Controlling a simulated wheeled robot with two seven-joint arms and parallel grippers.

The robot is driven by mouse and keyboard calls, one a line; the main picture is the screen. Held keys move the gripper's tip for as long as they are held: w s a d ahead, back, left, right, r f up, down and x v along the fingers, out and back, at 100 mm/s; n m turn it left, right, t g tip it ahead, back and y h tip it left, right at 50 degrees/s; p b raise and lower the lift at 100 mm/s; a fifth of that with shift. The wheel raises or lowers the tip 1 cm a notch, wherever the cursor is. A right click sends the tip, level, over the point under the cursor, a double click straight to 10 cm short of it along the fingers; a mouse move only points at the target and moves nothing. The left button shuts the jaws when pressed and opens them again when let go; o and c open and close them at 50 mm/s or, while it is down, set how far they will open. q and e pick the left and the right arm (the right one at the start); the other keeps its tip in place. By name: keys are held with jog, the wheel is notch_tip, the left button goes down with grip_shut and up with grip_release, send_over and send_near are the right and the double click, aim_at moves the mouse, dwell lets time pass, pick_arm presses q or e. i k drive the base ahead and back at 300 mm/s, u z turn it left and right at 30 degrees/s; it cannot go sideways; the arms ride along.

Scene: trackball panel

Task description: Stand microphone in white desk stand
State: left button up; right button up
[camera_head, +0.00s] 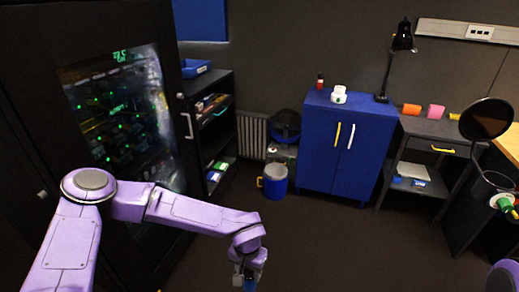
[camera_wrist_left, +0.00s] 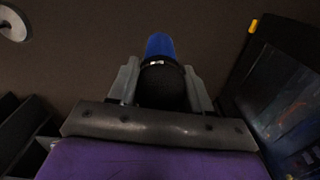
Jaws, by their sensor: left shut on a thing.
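My left gripper (camera_head: 247,270) hangs at the bottom centre of the head view, over the dark floor. In the left wrist view its two fingers (camera_wrist_left: 160,84) are shut on the microphone, which has a blue body (camera_wrist_left: 159,46) and a rounded black part between the fingers. In the head view only a bit of blue (camera_head: 250,284) shows below the gripper. A small white object (camera_head: 339,95) stands on the blue cabinet, well away from the gripper; it may be the white desk stand. My right gripper is out of view.
The blue cabinet (camera_head: 344,150) stands at the back, with a red bottle (camera_head: 320,81) and a black lamp (camera_head: 403,38) on or near it. A blue bucket (camera_head: 275,181) is on the floor. A large black cabinet (camera_head: 40,100) is at left. The middle floor is clear.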

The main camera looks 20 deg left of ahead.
aim_at(339, 93)
jog(key=u, duration=0.4)
jog(key=i, duration=3.3)
jog(key=z, duration=0.7)
